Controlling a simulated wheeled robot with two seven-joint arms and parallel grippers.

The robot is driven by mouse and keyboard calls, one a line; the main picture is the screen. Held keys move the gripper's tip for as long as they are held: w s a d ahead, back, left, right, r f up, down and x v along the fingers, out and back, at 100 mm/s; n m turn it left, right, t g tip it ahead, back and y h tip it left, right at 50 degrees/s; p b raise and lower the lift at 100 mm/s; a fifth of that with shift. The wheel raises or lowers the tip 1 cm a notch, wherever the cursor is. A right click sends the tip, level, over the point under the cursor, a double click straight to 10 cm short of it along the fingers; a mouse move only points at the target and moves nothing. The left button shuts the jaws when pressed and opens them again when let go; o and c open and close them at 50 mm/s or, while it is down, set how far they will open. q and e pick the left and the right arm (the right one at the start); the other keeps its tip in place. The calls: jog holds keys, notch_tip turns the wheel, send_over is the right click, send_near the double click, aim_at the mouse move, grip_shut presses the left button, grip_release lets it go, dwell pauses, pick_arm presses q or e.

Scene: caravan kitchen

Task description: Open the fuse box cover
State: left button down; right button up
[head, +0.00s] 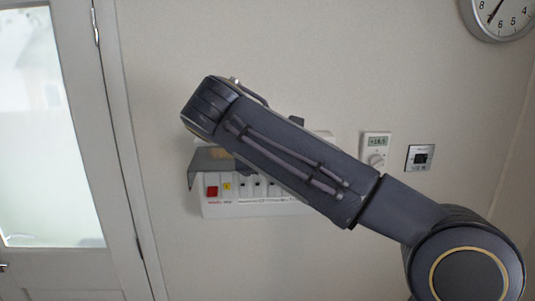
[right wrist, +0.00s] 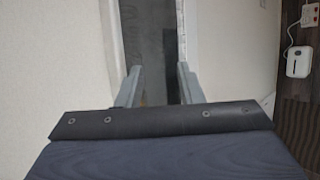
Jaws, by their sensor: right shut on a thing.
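The white fuse box (head: 255,208) is on the wall, with a red switch, a yellow button and a row of dark breakers along its lower part. Its smoky grey cover (head: 207,160) stands out from the box at the left end, swung up off the switches. My right arm crosses in front and hides much of the box and cover. In the right wrist view, my right gripper (right wrist: 158,78) is shut on a dark strip of the cover (right wrist: 155,45), one finger on each side. My left gripper is not in view.
A thermostat (head: 376,148) and a small metal-framed plate (head: 420,157) are on the wall right of the box. A clock (head: 498,17) hangs at upper right. A door with a frosted pane (head: 45,130) is at left.

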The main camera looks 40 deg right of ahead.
jog(key=shift+w+d+f, duration=0.1)
jog(key=shift+w, duration=0.05)
jog(key=v, duration=0.8)
jog(key=shift+c, duration=0.2)
